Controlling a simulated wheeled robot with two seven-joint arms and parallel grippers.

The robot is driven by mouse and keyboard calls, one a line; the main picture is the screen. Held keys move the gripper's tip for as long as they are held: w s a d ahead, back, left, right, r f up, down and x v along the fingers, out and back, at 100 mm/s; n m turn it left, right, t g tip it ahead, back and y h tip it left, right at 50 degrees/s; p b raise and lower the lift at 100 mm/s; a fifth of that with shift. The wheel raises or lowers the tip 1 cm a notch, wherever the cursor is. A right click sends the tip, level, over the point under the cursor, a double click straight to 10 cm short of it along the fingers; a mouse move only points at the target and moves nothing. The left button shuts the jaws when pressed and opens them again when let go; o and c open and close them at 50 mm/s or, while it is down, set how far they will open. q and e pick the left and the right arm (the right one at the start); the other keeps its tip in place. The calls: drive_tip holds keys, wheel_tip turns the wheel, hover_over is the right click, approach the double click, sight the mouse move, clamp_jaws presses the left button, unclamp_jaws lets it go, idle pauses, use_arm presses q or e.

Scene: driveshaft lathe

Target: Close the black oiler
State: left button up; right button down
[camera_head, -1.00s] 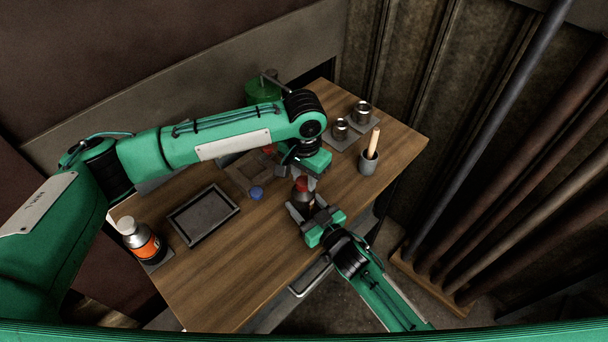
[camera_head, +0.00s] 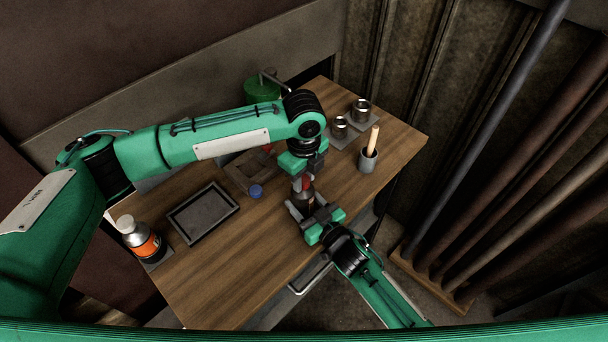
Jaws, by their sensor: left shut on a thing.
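The black oiler (camera_head: 304,201) stands near the middle of the table, mostly hidden by my grippers. A red part (camera_head: 306,183) shows at its top. My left gripper (camera_head: 302,184) points down from above, with its fingers shut on the red part at the oiler's top. My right gripper (camera_head: 306,209) reaches in from the lower right, with its fingers on both sides of the oiler's dark body. The exact contact of either gripper's fingertips is too small to see clearly.
A blue cap-like thing (camera_head: 256,191) lies left of the oiler, beside a brown wooden block (camera_head: 240,178). A dark tray (camera_head: 203,212) and an orange-labelled bottle (camera_head: 143,240) are further left. Metal cans (camera_head: 361,111) and a grey cup (camera_head: 367,161) with a wooden handle stand right. The front-left tabletop is clear.

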use_arm(q)
drive_tip(key=m, duration=0.6)
drive_tip(key=shift+a+m, duration=0.15)
drive_tip(key=shift+m, duration=0.25)
drive_tip(key=m, duration=0.4)
drive_tip(key=shift+m, duration=0.3)
drive_tip(key=m, duration=0.4)
drive_tip(key=shift+a+m, duration=0.15)
drive_tip(key=shift+m, duration=0.25)
drive_tip(key=m, duration=0.5)
drive_tip(key=o, duration=0.9)
drive_tip(key=shift+o, duration=0.2)
